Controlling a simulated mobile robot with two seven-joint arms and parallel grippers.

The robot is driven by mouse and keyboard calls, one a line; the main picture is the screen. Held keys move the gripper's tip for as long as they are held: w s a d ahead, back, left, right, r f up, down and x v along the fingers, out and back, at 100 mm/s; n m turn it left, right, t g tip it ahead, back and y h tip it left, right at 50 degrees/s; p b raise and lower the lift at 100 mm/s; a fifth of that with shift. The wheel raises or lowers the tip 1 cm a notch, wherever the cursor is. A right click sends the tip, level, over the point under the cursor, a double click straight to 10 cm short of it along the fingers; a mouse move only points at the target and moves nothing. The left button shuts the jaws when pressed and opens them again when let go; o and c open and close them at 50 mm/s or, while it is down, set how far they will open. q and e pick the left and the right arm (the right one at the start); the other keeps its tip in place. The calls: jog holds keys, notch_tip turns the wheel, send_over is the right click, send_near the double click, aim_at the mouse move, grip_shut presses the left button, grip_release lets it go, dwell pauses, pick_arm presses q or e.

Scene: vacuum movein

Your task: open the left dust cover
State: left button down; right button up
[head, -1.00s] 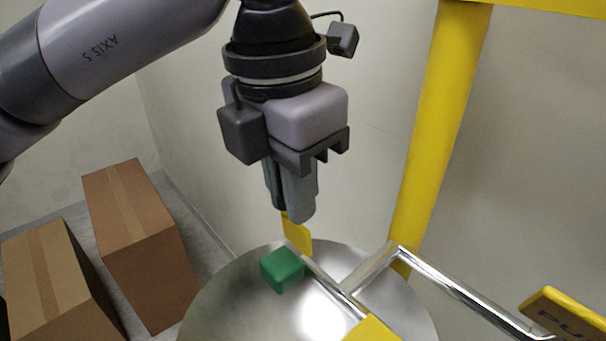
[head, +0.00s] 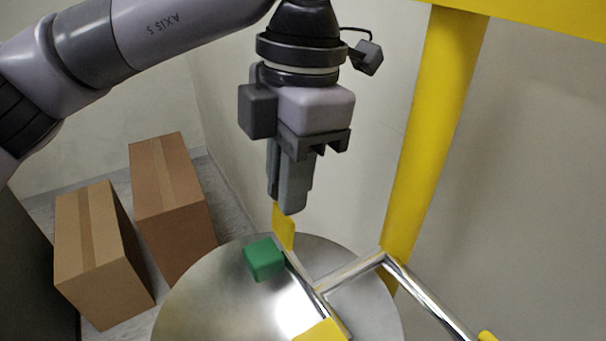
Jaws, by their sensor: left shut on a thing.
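A round, shiny metal disc (head: 205,300), which looks like the left dust cover, fills the bottom middle of the head view. A green block (head: 264,259) sits at a metal bar that crosses it. A yellow tab (head: 284,228) stands up at the disc's far edge. My left gripper (head: 287,206) points down right above the disc. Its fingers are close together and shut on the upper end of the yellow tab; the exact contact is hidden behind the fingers. My right gripper is not in view.
A yellow post (head: 432,140) rises just right of the gripper. A metal rail (head: 430,297) runs from the disc toward the lower right. Another yellow piece (head: 321,332) lies at the bottom edge. Two cardboard boxes (head: 100,255) stand on the floor at left. Bare walls are behind.

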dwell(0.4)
pick_arm(q)
jog(key=c, duration=1.1)
grip_release()
jog(key=shift+d, duration=0.1)
jog(key=shift+r, duration=0.1)
